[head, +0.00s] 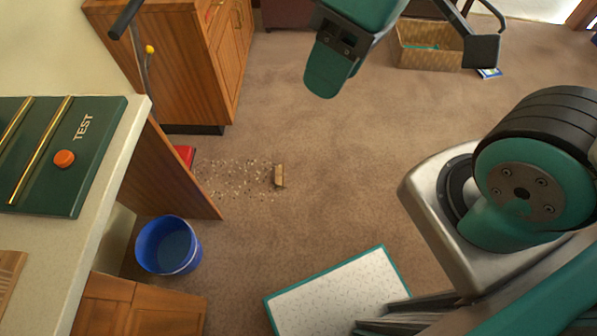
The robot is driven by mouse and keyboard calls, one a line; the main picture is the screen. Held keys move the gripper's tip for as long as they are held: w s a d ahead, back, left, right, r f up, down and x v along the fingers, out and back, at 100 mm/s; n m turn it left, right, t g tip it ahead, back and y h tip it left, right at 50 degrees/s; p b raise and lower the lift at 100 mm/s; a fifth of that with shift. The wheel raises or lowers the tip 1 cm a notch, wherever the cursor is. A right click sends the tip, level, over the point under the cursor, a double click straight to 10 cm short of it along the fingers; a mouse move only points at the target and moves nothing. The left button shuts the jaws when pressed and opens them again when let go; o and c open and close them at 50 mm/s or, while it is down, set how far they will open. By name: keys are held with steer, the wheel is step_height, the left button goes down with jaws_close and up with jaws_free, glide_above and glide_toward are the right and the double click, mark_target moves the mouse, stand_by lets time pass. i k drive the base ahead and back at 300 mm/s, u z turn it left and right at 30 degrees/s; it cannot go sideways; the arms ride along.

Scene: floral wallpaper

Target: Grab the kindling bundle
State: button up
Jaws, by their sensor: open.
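A small tan bundle (279,176) lies on the brown carpet, at the right end of a scatter of pale chips; it looks like the kindling bundle. My gripper (328,72) shows as a teal end piece with a dark bracket, coming in from the top edge. It is open and holds nothing that I can see, well above and beyond the bundle and not touching it. The top of it is cut off by the picture edge.
A blue bucket (169,245) stands beside the counter at left. A white mat with a teal edge (345,300) is at the bottom. A wicker basket (425,47) stands at the back, and a wooden cabinet (185,65) at upper left.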

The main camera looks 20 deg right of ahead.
mark_target(280, 174)
steer(key=k, duration=0.55)
steer(key=z, duration=0.45)
steer(key=i, duration=1.55)
steer(key=u, duration=0.75)
